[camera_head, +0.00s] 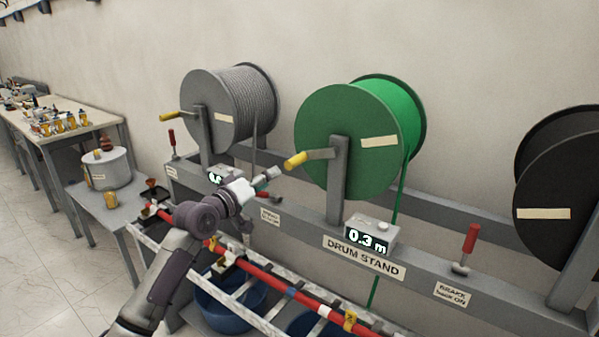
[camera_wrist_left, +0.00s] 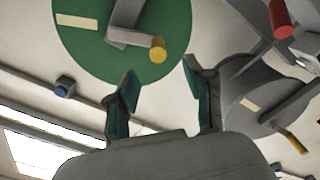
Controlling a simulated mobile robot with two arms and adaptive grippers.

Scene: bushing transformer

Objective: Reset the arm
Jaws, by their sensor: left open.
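My left arm comes in from the lower left in the head view. Its gripper (camera_head: 266,179) is in front of the drum stand, between the grey drum and the green drum. In the left wrist view the two fingers of the left gripper (camera_wrist_left: 163,100) stand apart with nothing between them. The green drum (camera_head: 345,150) has a crank with a yellow handle (camera_head: 295,160). This handle also shows beyond the fingers in the left wrist view (camera_wrist_left: 157,52), apart from them. My right gripper is not seen in either view.
The drum stand (camera_head: 440,270) carries a grey drum (camera_head: 215,110), the green drum and a black drum (camera_head: 550,200). A counter display (camera_head: 368,238) reads 0.3 m. A red brake lever (camera_head: 470,240) stands at right. A red tube (camera_head: 275,284) runs along the front rack. Tables stand at left.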

